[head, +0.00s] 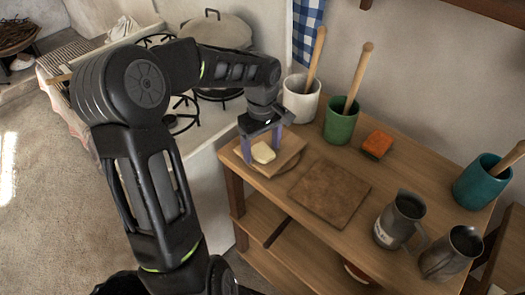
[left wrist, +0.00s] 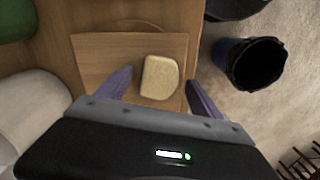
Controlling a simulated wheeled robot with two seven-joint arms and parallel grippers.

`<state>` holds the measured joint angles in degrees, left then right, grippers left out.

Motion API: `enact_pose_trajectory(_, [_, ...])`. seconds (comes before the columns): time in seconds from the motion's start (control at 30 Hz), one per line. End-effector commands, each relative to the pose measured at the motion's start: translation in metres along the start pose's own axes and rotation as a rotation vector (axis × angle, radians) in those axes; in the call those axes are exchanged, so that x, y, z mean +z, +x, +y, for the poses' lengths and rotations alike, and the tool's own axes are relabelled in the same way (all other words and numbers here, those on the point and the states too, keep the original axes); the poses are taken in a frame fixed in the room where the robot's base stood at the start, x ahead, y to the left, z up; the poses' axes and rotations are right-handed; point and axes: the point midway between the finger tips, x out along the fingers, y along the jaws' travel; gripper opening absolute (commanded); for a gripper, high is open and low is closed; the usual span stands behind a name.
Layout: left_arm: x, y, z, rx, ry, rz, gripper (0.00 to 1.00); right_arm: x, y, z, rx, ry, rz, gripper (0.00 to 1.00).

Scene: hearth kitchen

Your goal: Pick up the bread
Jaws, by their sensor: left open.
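The bread (head: 263,153) is a pale slice lying on a light wooden board (head: 286,159) at the left end of the wooden table. It also shows in the left wrist view (left wrist: 159,77), flat on the board (left wrist: 95,58). My left gripper (head: 262,150) is above the board with its fingers pointing down. In the left wrist view the left gripper (left wrist: 160,85) is open, with one purple finger on each side of the slice and gaps between. I cannot tell whether the fingertips touch the board. My right gripper is not in view.
A white cup (head: 300,98) and a green cup (head: 341,122) holding wooden sticks stand behind the board. A brown square mat (head: 330,192), an orange block (head: 377,145), metal jugs (head: 400,220) and a teal cup (head: 482,183) occupy the table. A stove adjoins at left.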

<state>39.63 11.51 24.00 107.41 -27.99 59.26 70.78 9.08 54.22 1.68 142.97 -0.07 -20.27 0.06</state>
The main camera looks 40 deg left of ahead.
Motion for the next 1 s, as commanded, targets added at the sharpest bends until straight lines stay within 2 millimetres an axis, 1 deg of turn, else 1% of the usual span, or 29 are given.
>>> enact_pose_trajectory(0.5, [0.0,-0.0005,0.0001,0.0,0.001,0.0,0.76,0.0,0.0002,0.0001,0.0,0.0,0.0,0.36])
enact_pose_trajectory(1.0, [0.0,-0.0005,0.0001,0.0,0.001,0.0,0.35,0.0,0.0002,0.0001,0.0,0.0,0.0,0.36])
